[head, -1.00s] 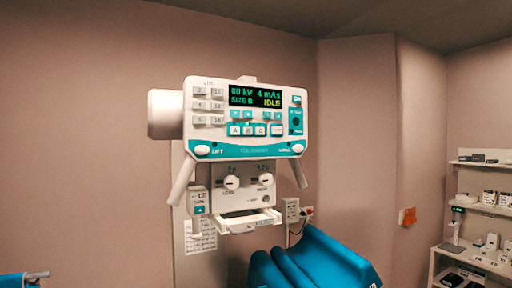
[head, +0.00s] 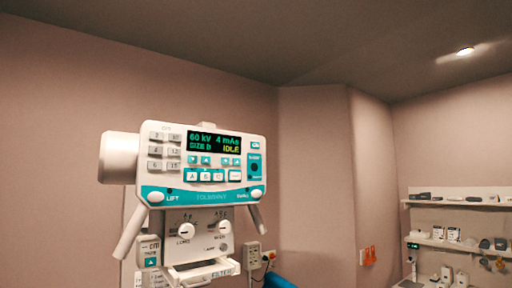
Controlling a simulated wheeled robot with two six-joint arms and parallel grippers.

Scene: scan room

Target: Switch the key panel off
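The key panel (head: 215,197) is a white and teal control box in the middle of the head view. Its lit display (head: 214,143) reads 60 kV, 4 mAs, SIZE B and IDLE. Grey number keys (head: 164,151) are on its left side, and a row of lettered keys (head: 205,176) is under the display. A teal strip with a dark round spot (head: 254,167) and a small key (head: 255,145) are on its right side. Neither of my grippers shows in the view.
Below the panel is a white unit with two knobs (head: 186,231) and a filter slot (head: 222,273). A wall socket (head: 254,254) and a blue padded surface (head: 279,282) are to its right. Shelves (head: 460,203) with small items stand at the far right. An orange item (head: 370,255) hangs on the wall.

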